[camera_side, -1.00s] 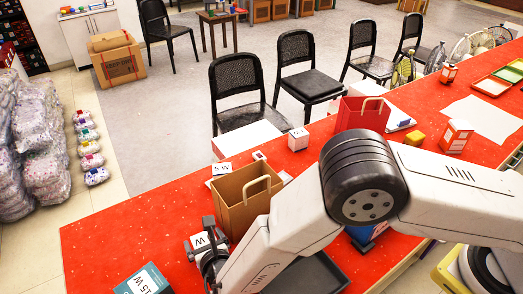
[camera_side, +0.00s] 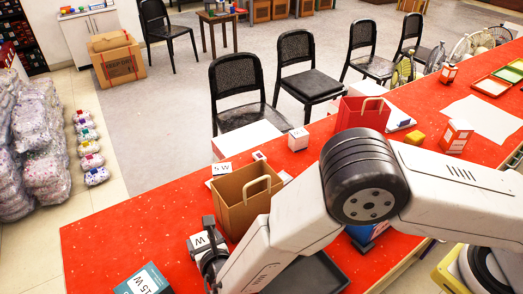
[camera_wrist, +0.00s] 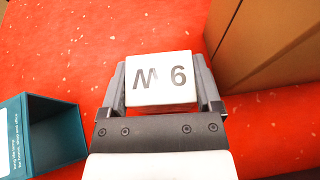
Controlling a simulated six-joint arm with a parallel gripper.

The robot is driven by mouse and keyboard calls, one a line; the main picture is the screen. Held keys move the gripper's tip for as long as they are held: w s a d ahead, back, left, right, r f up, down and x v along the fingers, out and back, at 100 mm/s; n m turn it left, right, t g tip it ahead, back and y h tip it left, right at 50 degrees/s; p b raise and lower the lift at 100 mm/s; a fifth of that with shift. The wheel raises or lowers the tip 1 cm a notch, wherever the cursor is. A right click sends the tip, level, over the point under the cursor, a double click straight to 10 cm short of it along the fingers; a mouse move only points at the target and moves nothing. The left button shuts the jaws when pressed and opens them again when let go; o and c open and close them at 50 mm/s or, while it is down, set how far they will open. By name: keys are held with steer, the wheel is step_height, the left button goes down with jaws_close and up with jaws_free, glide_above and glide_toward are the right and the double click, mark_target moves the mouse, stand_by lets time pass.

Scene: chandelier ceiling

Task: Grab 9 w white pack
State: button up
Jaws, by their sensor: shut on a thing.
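The white pack marked "9 W" (camera_wrist: 161,83) sits between the two fingers of my gripper (camera_wrist: 161,88) in the wrist view, its lettering upside down. My gripper is shut on it, one finger against each side. In the side view the white pack (camera_side: 200,240) shows at my gripper (camera_side: 208,244), left of the brown paper bag, partly hidden by the gripper. I cannot tell whether it touches the red table.
The brown bag (camera_side: 238,202) stands close beside my gripper; it also shows in the wrist view (camera_wrist: 262,45). A teal "15 W" box (camera_side: 145,281) lies front left; its open end (camera_wrist: 50,132) shows in the wrist view. A dark tray (camera_side: 312,272) is to the right.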

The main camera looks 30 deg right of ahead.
mark_target(204, 239)
steer(key=shift+r, duration=4.9)
